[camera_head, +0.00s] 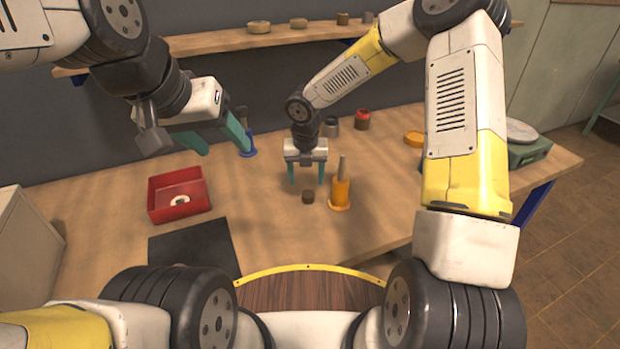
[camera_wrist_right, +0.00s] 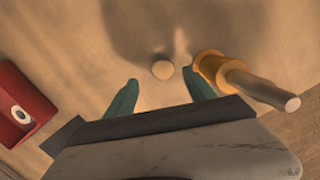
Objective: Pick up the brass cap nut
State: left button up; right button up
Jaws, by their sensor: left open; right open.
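A small round brownish piece, which I take for the brass cap nut (camera_head: 308,196), lies on the wooden table near the front middle. In the right wrist view the cap nut (camera_wrist_right: 162,69) shows as a tan disc just beyond the fingertips, roughly centred between them. My right gripper (camera_head: 306,182) is open, points down and has nothing between its fingers. In the right wrist view my right gripper (camera_wrist_right: 163,82) has its teal fingers on either side of the line to the nut, apart from it. My left gripper (camera_head: 220,140) is open and empty, above the table at the back left.
An orange stand with a pale peg (camera_head: 340,193) stands close right of the nut. A red tray (camera_head: 178,196) holding a pale ring is to the left, with a dark mat (camera_head: 195,250) in front. A blue stand (camera_head: 247,147), small pots and a green scale (camera_head: 525,148) stand further off.

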aim_at(308, 194)
jog(key=f, duration=0.6)
jog(key=shift+w+d+f, duration=0.2)
jog(key=shift+w+d, duration=0.1)
grip_shut()
